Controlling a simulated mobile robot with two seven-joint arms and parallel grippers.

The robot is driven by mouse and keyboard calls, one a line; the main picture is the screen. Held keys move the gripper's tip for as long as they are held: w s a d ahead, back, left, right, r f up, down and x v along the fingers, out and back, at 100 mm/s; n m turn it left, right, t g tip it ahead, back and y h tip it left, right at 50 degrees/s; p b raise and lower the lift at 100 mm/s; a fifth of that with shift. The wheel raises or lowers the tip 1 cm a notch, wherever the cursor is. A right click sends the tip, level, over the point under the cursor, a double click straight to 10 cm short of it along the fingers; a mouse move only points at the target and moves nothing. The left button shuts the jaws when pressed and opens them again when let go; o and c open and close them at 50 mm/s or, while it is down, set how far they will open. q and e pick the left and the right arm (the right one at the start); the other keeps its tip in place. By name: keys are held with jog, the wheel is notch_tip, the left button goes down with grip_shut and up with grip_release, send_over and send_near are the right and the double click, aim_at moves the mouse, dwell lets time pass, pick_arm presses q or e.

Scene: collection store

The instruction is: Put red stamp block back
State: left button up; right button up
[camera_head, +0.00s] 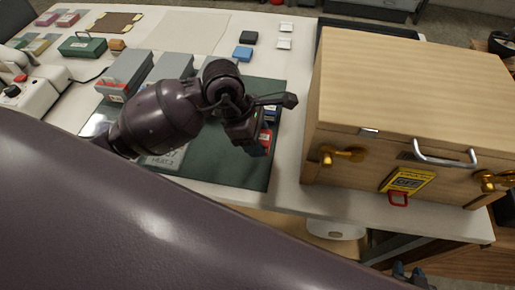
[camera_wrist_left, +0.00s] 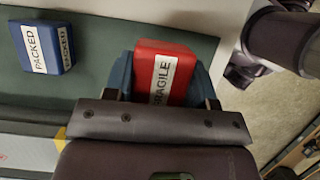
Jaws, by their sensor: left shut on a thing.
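The red stamp block (camera_wrist_left: 166,70), with a white label reading FRAGILE, is between the blue fingers of my left gripper (camera_wrist_left: 165,80) in the left wrist view. In the head view my left gripper (camera_head: 258,143) is over the right part of the green mat (camera_head: 235,177), and a little of the red block (camera_head: 265,138) shows by it. The gripper is shut on the block. Whether the block touches the mat cannot be told. The blue block (camera_wrist_left: 42,46) labelled PACKED lies apart on the mat. My right gripper (camera_head: 409,274) shows only its tips at the bottom edge.
A large wooden box (camera_head: 410,90) with a metal handle and brass fittings stands on the right. Grey boxes (camera_head: 127,72) stand behind my arm. Small blue (camera_head: 243,53), black (camera_head: 249,37) and white pads (camera_head: 285,43) lie on the white table (camera_head: 205,35), with bare tabletop around them.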

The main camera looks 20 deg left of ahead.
pick_arm(q)
notch_tip(320, 180, down, 4)
jog(key=shift+f, duration=0.4)
pick_arm(e)
jog(key=shift+s+f, duration=0.25)
jog(key=shift+s, duration=0.15)
pick_arm(q)
jog(key=shift+f, duration=0.1)
pick_arm(e)
jog(key=shift+f, duration=0.15)
pick_arm(q)
jog(key=o, duration=0.7)
jog(key=shift+o, duration=0.2)
pick_arm(e)
jog(key=shift+w, duration=0.3)
jog(key=shift+w, duration=0.1)
